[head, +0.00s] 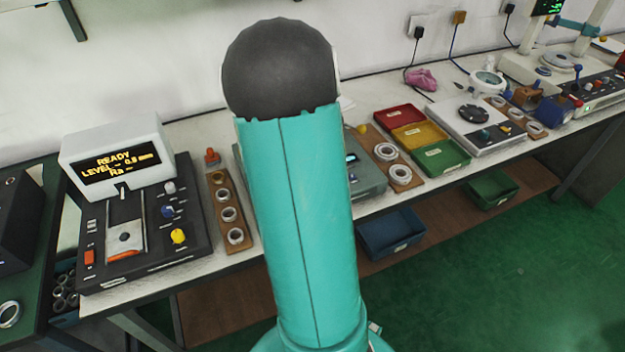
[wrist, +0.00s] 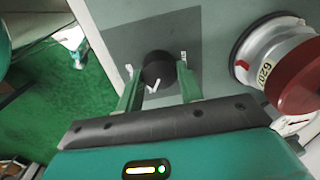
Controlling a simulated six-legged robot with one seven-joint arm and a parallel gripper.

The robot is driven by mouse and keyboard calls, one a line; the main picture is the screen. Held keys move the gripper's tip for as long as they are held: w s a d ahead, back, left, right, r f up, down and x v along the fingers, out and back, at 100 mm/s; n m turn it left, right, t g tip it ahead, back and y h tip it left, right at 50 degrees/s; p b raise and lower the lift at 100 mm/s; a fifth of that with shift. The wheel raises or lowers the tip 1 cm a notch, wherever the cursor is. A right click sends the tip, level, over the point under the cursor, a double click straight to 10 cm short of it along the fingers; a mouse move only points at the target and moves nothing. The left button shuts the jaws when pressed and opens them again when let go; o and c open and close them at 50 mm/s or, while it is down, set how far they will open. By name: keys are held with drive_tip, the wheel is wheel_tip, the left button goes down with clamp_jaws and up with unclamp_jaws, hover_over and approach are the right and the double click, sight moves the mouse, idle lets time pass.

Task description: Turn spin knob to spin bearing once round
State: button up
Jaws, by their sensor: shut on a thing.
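The spin knob (wrist: 158,68) is black and round with white marks, on a grey panel in the wrist view. My gripper (wrist: 155,78) is shut on it, with one green finger at each side. To the right is a silver bearing ring (wrist: 262,55) with a red mark and a printed label; a dark red round part (wrist: 300,88) covers some of it. In the head view my arm hides the gripper, the knob and most of the grey machine (head: 368,178) behind it.
Left on the bench are a black instrument with a lit display (head: 108,165) and a wooden rack of rings (head: 227,210). Right are another ring board (head: 400,172) and red, yellow and green trays (head: 440,157). Green floor lies in front.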

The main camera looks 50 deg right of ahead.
drive_tip(key=o, duration=1)
wheel_tip(320, 180, up, 14)
drive_tip(key=shift+s+a, duration=0.15)
drive_tip(key=shift+s, duration=0.1)
drive_tip(key=shift+f, duration=0.1)
